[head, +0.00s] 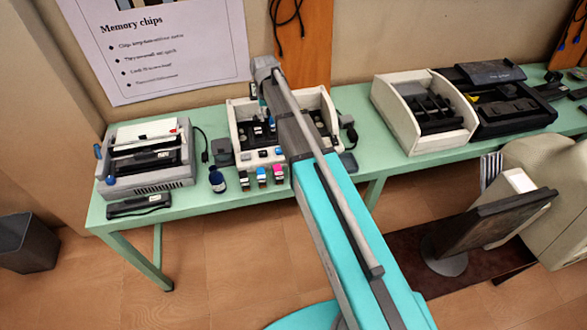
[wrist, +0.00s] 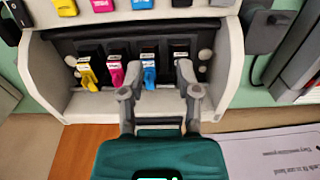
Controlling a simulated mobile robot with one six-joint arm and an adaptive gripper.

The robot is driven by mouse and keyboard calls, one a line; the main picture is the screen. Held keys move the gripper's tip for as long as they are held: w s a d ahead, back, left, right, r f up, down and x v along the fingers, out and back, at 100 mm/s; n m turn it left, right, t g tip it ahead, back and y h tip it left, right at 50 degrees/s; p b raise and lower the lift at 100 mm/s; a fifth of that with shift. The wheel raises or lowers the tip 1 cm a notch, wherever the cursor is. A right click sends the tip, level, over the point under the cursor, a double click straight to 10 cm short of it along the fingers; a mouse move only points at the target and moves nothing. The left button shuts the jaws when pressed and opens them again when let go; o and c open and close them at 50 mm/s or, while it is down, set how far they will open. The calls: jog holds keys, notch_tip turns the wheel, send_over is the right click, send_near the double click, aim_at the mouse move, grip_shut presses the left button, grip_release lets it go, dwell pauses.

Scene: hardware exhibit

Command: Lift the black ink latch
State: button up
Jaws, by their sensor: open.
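The printer is a pale open housing, seen at its side wall in the wrist view (wrist: 45,75) and in the middle of the green table in the head view (head: 235,125). Inside it, the wrist view shows a row of dark cartridges with yellow (wrist: 88,76), magenta (wrist: 117,72) and blue (wrist: 149,70) latches. The black ink cartridge (wrist: 180,48) is at the right end of that row. Its latch is partly hidden behind my right finger. Contact cannot be told.
More coloured cartridges stand along the printer's edge, such as a magenta one (head: 278,172). A dark ink bottle (head: 217,181) stands left of them. A grey printer (head: 150,185) is at the left, a white open device (head: 395,105) at the right.

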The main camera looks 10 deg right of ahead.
jog(key=s+d+f+b, duration=0.2)
jog(key=s+f+b, duration=0.1)
jog(key=s, duration=0.5)
jog(key=s+d+f+b, duration=0.2)
jog(key=s+f+b, duration=0.2)
jog(key=s, duration=0.5)
jog(key=shift+s+d+f, duration=0.25)
jog(key=shift+s+f, duration=0.05)
jog(key=shift+f, duration=0.1)
jog(key=s+d, duration=0.1)
jog(key=s, duration=0.5)
jog(key=shift+s, duration=0.25)
jog(key=shift+d, duration=0.15)
